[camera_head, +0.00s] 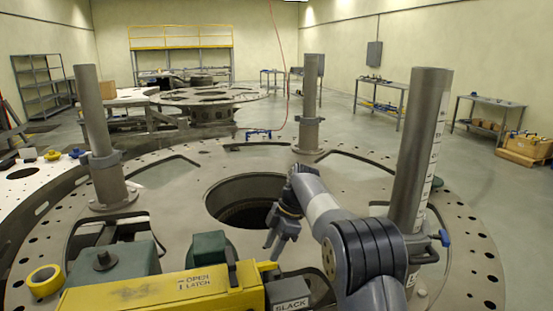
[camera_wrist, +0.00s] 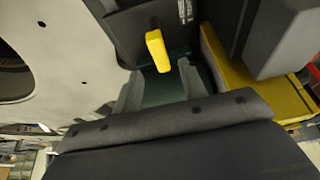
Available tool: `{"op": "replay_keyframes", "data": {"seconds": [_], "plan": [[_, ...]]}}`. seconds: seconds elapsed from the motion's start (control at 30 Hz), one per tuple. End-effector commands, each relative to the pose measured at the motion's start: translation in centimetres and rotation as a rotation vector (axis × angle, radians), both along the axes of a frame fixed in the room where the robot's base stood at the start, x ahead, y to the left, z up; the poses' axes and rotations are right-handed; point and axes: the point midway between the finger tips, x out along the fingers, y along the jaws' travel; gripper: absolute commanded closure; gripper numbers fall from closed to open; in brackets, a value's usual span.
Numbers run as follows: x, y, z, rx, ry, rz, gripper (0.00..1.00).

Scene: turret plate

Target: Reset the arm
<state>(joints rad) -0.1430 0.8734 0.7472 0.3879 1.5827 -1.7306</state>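My arm reaches in from the lower right of the head view. My gripper (camera_head: 275,246) points down above the turret plate (camera_head: 165,165), by the near edge of the plate's round central hole (camera_head: 243,200). In the wrist view two grey fingers (camera_wrist: 160,88) stand apart with a gap between them, and nothing is held. A green surface shows behind that gap. A yellow tab (camera_wrist: 157,50) stands beyond the fingertips and does not appear gripped.
A yellow box marked "OPEN LATCH" (camera_head: 160,294) and green blocks (camera_head: 110,265) are close in front. A tall grey post (camera_head: 421,140) stands right of my arm, with another post (camera_head: 98,140) at left. A yellow tape roll (camera_head: 45,281) lies at lower left.

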Motion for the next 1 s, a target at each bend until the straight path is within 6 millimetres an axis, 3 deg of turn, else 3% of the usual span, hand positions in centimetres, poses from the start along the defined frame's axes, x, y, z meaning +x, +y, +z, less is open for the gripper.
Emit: {"op": "replay_keyframes", "data": {"seconds": [0.1, 0.33, 0.83, 1.0], "plan": [[-0.3, 0.8, -2.0, 0.0, 0.003, 0.001, 0.6], [-0.6, 1.8, -4.4, -0.001, 0.002, 0.001, 0.6], [-0.5, 1.7, -4.3, 0.0, 0.0, -0.034, 0.6], [-0.3, 1.3, -3.4, 0.001, -0.003, 0.0, 0.6]]}}
